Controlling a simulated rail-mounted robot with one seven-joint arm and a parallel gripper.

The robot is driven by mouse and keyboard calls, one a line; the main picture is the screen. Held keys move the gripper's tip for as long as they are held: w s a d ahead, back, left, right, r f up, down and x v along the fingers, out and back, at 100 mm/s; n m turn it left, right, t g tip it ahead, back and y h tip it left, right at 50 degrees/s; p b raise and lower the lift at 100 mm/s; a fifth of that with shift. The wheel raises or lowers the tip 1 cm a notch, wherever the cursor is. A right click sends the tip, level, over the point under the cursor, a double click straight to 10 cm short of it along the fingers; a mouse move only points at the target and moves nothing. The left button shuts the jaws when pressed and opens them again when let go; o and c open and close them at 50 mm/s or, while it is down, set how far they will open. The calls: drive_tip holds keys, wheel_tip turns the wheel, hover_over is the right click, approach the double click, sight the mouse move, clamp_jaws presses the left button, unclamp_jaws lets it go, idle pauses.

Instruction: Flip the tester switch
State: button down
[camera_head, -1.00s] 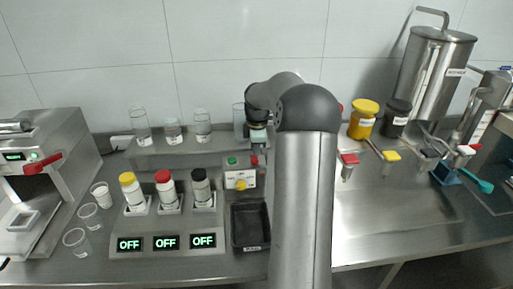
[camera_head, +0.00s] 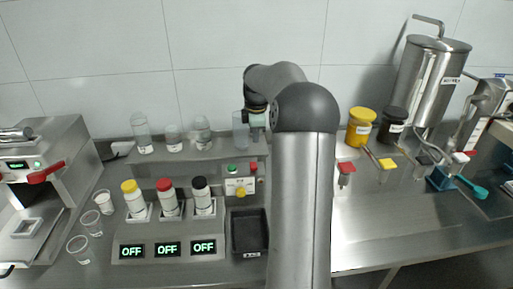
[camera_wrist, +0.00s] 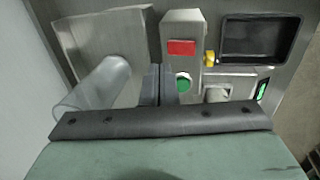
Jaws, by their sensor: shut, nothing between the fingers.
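A small control box (camera_head: 240,182) stands behind the black tray, with a green button (camera_head: 232,168), a red part (camera_head: 253,167) and a yellow knob (camera_head: 240,191). In the wrist view are the green button (camera_wrist: 182,82), a red block (camera_wrist: 182,47) and a yellow part (camera_wrist: 209,58). I cannot tell which is the switch. The tester base (camera_head: 125,238) shows several OFF displays and holds yellow-, red- and black-capped bottles. My gripper (camera_wrist: 160,84) is shut and empty, its fingers just left of the green button in the wrist view; contact is unclear.
A clear beaker (camera_wrist: 95,88) is close left of my fingers. Glassware (camera_head: 141,134) stands on the rear shelf. A black tray (camera_head: 248,232) lies in front of the box. Cups and a machine (camera_head: 45,180) are at left; jars and a steel tank (camera_head: 430,85) at right.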

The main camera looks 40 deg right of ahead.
drive_tip(key=r, duration=0.5)
drive_tip(key=shift+w+d+r, duration=0.25)
drive_tip(key=shift+w+r, duration=0.15)
drive_tip(key=s+a+m, duration=0.2)
drive_tip(key=s+a, duration=0.3)
drive_tip(key=a, duration=0.7)
drive_tip(key=s+a+m, duration=0.3)
drive_tip(key=s+a, duration=0.1)
drive_tip(key=a, duration=0.7)
drive_tip(key=s+a+f+m, duration=0.3)
drive_tip(key=s+a+f, duration=0.2)
drive_tip(key=s, duration=0.5)
drive_tip(key=s+a+f+m+y, duration=0.1)
drive_tip(key=s+a+f+m, duration=0.2)
drive_tip(key=s, duration=0.7)
drive_tip(key=a+f, duration=0.2)
drive_tip(key=a, duration=0.1)
drive_tip(key=shift+s+a+f+g, duration=0.15)
drive_tip(key=shift+s+a+g, duration=0.15)
drive_tip(key=shift+a, duration=0.1)
